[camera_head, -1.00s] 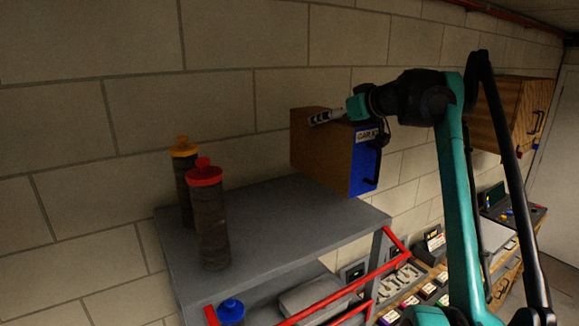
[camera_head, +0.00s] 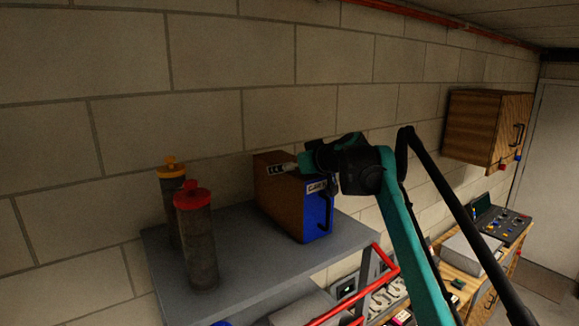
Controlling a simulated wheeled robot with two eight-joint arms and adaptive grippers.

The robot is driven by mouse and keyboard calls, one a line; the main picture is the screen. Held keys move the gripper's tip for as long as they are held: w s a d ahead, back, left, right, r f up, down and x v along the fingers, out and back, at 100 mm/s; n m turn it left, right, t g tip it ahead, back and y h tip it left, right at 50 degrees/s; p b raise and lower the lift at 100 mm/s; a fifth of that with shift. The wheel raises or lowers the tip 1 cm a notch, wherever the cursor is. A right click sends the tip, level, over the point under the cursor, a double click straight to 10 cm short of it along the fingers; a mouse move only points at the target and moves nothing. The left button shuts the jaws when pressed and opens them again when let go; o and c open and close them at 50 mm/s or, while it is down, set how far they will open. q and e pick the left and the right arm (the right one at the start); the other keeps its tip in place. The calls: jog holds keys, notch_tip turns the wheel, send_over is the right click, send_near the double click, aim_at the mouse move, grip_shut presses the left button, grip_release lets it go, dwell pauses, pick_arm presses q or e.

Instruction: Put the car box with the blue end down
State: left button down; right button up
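The car box (camera_head: 282,204) is brown with a blue end (camera_head: 319,212) that bears a white label and a dark handle. It is upright at the right end of the grey shelf top (camera_head: 240,283), with the blue end facing front right. Its base is on or just above the shelf; I cannot tell whether it touches. My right gripper (camera_head: 279,169) is at the box's top edge and appears shut on it; the far finger is hidden. My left gripper is not in view.
Two dark cylinders, one with a red cap (camera_head: 202,240) and one with a yellow cap (camera_head: 171,190), stand left of the box. A brick wall is behind. A wooden cabinet (camera_head: 487,128) hangs at the right.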

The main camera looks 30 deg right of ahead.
aim_at(316, 174)
jog(key=shift+f, duration=0.15)
jog(key=o, duration=1.6)
jog(key=shift+o, duration=0.2)
jog(key=shift+s+r, duration=0.15)
jog(key=shift+r, duration=0.1)
jog(key=b+v, duration=0.2)
jog(key=v, duration=0.9)
jog(key=shift+s+r, duration=0.1)
jog(key=shift+s, duration=0.25)
